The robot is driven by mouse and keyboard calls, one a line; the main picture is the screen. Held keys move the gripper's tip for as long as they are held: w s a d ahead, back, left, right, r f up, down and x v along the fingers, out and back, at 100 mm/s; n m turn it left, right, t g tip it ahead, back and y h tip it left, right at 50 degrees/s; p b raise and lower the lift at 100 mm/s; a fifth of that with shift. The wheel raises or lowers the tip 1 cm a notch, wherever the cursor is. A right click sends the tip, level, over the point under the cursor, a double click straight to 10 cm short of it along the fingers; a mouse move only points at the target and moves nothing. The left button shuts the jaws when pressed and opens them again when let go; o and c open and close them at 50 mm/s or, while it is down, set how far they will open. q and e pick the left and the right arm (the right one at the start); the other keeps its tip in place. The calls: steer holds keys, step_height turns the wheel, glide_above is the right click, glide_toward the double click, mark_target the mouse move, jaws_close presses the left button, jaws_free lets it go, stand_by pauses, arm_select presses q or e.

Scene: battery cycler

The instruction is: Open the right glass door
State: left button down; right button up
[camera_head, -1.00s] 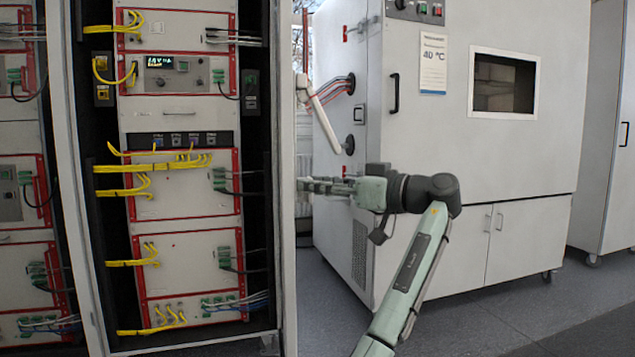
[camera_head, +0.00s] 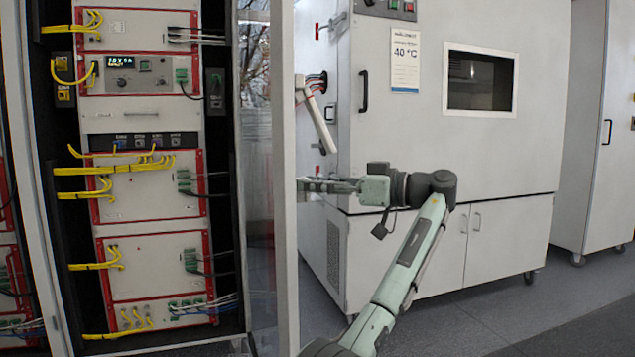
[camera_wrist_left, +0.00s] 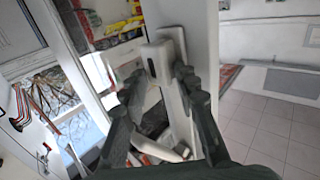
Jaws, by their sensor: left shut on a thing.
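The right glass door shows edge-on in the head view, with a white frame (camera_head: 284,180) and a see-through pane (camera_head: 255,190). It stands ajar, swung out from the cabinet of red-edged instruments. Its white lever handle (camera_head: 316,115) sticks out from the frame at an angle. My left gripper (camera_head: 312,186) is at the frame, below the lever. In the left wrist view, my left gripper (camera_wrist_left: 160,90) has its dark fingers on either side of the white handle (camera_wrist_left: 157,62) and is shut on it. The exact finger contact is partly hidden. My right gripper is not in view.
The open rack (camera_head: 145,220) with yellow cables stands left of the door. A large white chamber (camera_head: 440,150) with a small window stands behind my arm, and another white cabinet (camera_head: 590,130) is at far right. Grey floor (camera_head: 490,310) is free at lower right.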

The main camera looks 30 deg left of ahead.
arm_select(q)
steer(key=shift+w+a+r, duration=0.3)
steer(key=shift+w+a, duration=0.1)
steer(key=shift+a, duration=0.15)
steer(key=c, duration=1.6)
jaws_free()
steer(key=shift+o, duration=1.2)
steer(key=shift+w+a+f, duration=0.15)
steer(key=shift+o, duration=1)
steer(key=shift+a+f, duration=0.1)
steer(key=shift+a, duration=0.2)
steer(key=shift+d, duration=0.25)
steer(key=shift+d, duration=0.1)
steer(key=d, duration=1.2)
steer(key=shift+w, duration=0.15)
